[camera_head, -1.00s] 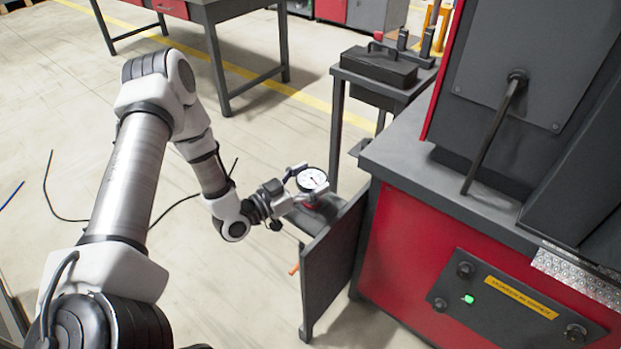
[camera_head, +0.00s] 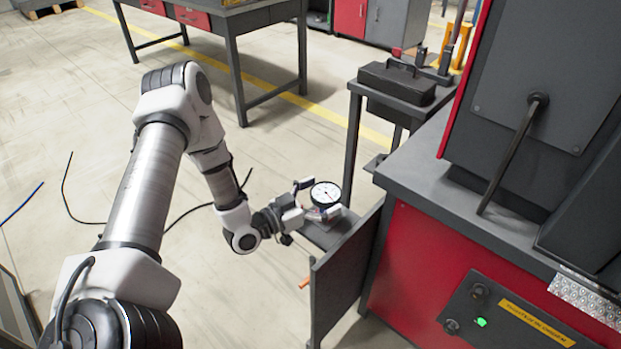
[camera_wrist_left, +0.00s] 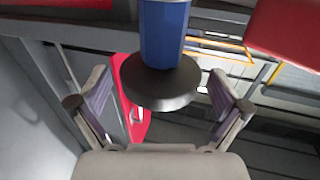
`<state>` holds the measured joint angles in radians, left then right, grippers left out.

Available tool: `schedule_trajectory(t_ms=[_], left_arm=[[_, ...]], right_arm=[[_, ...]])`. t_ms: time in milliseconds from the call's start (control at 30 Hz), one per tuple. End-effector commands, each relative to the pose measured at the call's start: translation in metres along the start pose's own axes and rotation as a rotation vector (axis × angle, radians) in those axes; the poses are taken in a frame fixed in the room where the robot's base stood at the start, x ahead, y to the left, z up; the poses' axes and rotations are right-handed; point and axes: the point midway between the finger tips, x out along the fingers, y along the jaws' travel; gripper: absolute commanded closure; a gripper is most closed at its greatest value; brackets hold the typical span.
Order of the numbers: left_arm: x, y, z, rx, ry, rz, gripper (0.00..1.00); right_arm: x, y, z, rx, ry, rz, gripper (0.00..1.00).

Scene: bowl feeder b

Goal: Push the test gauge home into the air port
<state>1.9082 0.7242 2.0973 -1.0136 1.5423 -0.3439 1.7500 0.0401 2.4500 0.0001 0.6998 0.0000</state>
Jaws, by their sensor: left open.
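The test gauge (camera_head: 325,194) shows a round white dial with a dark rim in the head view, at the small dark stand beside the red machine. My left gripper (camera_head: 315,199) is beside it, with its fingers apart around or just behind the dial. In the left wrist view, my left gripper (camera_wrist_left: 162,106) is open. A dark round disc under a blue cylinder (camera_wrist_left: 163,35) lies between or beyond its fingers; I cannot tell if this is part of the gauge. Contact is unclear. The air port is not clearly visible. My right gripper is out of view.
The red and grey machine (camera_head: 425,268) stands close on the right, with a dark panel (camera_head: 345,272) at its side. A dark toolbox (camera_head: 397,84) sits on a small table behind. A workbench (camera_head: 235,22) stands farther back. The floor at left is open, with loose cables.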

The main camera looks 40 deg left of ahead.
Motion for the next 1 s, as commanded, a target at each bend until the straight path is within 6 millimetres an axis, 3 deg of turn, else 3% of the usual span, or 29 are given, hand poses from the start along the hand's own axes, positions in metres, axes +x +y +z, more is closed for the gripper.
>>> schedule_trajectory(t_ms=[500, 700, 1000], left_arm=[[-0.096, -0.002, -0.001, -0.003, 0.006, -0.010, 0.00], [-0.111, -0.002, -0.001, -0.002, 0.003, -0.005, 0.00], [-0.115, 0.001, 0.000, 0.000, 0.002, 0.000, 0.00]], right_arm=[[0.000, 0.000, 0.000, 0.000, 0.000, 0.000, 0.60], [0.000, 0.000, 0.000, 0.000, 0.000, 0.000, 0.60], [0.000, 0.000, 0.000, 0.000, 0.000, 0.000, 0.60]])
